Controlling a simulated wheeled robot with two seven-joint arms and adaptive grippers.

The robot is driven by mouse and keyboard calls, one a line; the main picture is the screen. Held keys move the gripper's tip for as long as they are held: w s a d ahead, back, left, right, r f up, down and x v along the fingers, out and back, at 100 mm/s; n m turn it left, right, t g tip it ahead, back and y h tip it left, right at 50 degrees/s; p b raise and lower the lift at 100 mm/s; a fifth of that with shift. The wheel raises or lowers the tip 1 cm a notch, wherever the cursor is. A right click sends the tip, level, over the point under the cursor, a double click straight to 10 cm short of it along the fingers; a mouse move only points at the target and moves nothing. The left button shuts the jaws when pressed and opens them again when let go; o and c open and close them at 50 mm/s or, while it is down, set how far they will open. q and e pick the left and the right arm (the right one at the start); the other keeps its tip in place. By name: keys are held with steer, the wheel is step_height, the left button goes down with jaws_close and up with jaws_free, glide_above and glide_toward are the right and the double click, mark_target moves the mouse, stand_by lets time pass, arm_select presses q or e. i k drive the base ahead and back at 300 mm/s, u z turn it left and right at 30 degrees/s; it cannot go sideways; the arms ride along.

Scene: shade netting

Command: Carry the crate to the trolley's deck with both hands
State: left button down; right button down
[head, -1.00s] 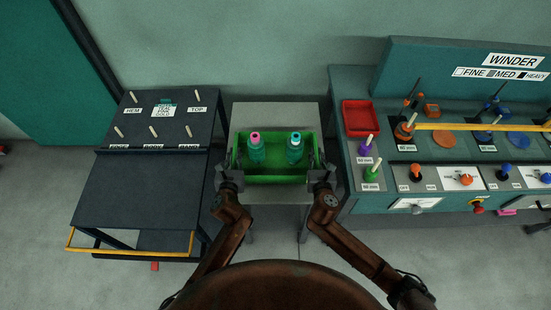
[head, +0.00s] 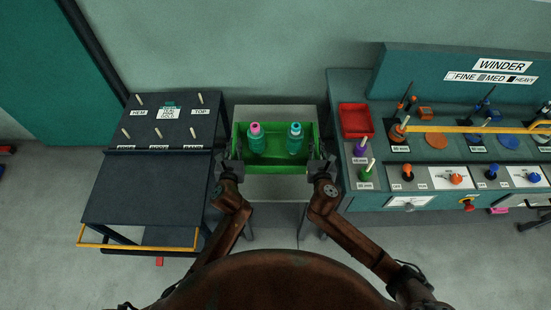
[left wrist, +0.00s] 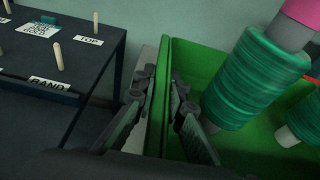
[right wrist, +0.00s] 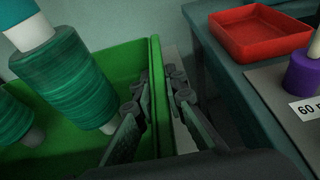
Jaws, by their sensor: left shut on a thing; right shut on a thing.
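The green crate (head: 276,169) is level in front of me at the grey stand. It holds two teal-wound spools, one with a pink top (head: 255,139) and one with a blue top (head: 295,140). My left gripper (head: 231,167) is shut on the crate's left wall; the left wrist view shows its fingers (left wrist: 164,85) either side of the rim. My right gripper (head: 322,167) is shut on the right wall, its fingers (right wrist: 159,82) straddling that rim. The trolley's dark deck (head: 145,190) is to the left, empty. The crate's underside is hidden.
The grey stand (head: 278,188) is under or behind the crate. A sloped peg board (head: 168,125) rises at the trolley's back, and a yellow rail (head: 150,247) runs along its front. The winder bench (head: 350,90) with a red tray (head: 355,120) stands close on the right.

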mark_target(147, 188)
steer(key=k, duration=1)
steer(key=u, duration=2)
steer(key=i, duration=1.4)
steer(key=z, duration=0.85)
